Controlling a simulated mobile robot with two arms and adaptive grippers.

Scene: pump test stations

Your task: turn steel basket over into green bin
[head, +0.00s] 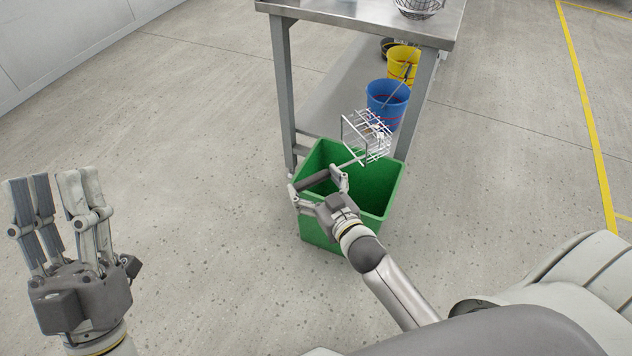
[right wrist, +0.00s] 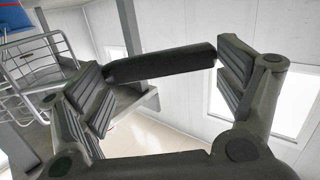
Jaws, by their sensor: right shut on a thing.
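The steel basket (head: 367,137) is a wire basket, tilted above the far right part of the green bin (head: 387,196). A rod joins it to a dark handle. My right gripper (head: 315,183) is shut on that handle, over the bin's opening. In the right wrist view, the handle (right wrist: 165,63) lies between the finger pads, and the basket's wires (right wrist: 38,60) show at the left. Whether anything is inside the basket is too small to tell. The visible inside of the bin looks empty. My left gripper (head: 60,192) is open and empty, fingers up, far left of the bin.
A steel table (head: 365,17) stands behind the bin, with another wire basket (head: 420,8) on top. Its lower shelf (head: 338,95) holds a blue bucket (head: 388,100), a yellow bucket (head: 403,63) and a dark one. A table leg stands close behind the bin. The floor left is clear.

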